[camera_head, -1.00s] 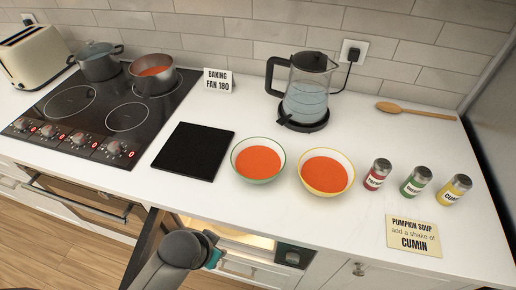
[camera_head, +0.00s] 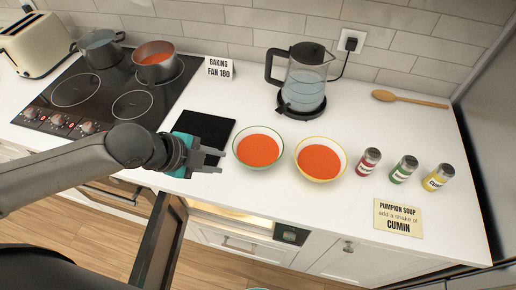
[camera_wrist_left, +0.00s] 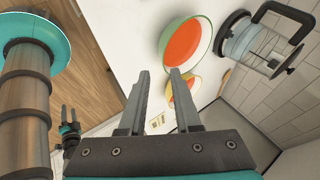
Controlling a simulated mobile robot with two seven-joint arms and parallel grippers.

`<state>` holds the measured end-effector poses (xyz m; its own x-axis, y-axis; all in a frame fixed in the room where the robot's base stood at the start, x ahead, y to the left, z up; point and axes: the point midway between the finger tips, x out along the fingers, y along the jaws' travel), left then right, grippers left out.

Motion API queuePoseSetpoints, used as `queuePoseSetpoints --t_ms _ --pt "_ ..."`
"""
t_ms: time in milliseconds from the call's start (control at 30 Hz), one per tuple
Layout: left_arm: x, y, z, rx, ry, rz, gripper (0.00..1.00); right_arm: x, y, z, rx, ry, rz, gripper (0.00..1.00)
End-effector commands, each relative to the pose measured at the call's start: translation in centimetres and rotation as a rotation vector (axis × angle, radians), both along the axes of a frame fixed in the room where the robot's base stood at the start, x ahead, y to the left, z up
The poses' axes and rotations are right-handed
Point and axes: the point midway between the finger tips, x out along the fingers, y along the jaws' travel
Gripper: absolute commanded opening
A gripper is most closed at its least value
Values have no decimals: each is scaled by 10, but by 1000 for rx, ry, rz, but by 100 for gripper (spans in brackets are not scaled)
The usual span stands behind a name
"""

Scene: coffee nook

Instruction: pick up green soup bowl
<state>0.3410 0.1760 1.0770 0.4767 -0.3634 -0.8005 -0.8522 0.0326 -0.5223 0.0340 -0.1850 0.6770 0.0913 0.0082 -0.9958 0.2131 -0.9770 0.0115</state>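The green soup bowl (camera_head: 258,149), white inside with a green rim and full of orange soup, stands on the white counter. It also shows in the left wrist view (camera_wrist_left: 186,43), beyond my fingertips. My left gripper (camera_head: 222,161) is open and empty just left of the bowl, its fingers pointing toward it; I see no contact. Its two fingers stand apart in the left wrist view (camera_wrist_left: 159,74). My right gripper (camera_wrist_left: 68,113) is small at the left of the left wrist view, its two fingers apart and empty.
A yellow-rimmed soup bowl (camera_head: 320,160) stands close to the right. A black mat (camera_head: 203,128) lies to the left, partly under my gripper. The kettle (camera_head: 303,80) stands behind. Several shakers and a cumin note (camera_head: 398,218) are farther right. An open oven door (camera_head: 163,240) is below.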

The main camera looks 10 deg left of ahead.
Motion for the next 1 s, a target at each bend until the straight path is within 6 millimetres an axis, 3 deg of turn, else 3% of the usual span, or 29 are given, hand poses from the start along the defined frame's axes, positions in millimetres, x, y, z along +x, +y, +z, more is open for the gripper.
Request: queuePoseSetpoints --t_ms 167,700,1000 --pt "6 -2 -7 6 -5 -15 32 0 0 0 0 0 0 50" --pt "44 -32 -71 7 -4 -13 32 0 -3 -7 -4 0 1 50" --pt "52 -40 -83 6 -4 -14 32 1 -4 -7 -5 0 0 50"
